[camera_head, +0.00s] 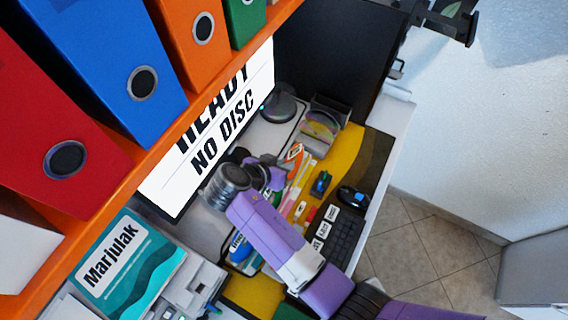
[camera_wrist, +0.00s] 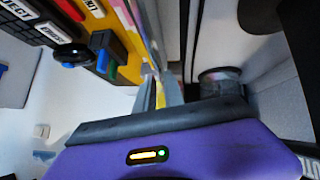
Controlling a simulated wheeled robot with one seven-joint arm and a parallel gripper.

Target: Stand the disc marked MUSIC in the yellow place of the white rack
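No label reading MUSIC can be read in either view. Several thin upright cases (camera_head: 298,178) with coloured edges stand in a row on the desk; they also show in the wrist view (camera_wrist: 140,28). My gripper (camera_head: 268,172) is just left of these cases in the head view, over the desk. In the wrist view my gripper's fingertips (camera_wrist: 160,88) are close together at the end of the row, with a thin yellow strip showing between them. Whether they grip it cannot be told. I cannot make out the white rack or its yellow place for certain.
A box with shiny discs (camera_head: 322,124) stands behind. A monitor (camera_head: 225,125) reads "NO DISC". An orange shelf (camera_head: 150,155) with binders overhangs at left. A black keyboard (camera_head: 342,238) and a dark puck-like device (camera_head: 353,196) lie near the desk's right edge.

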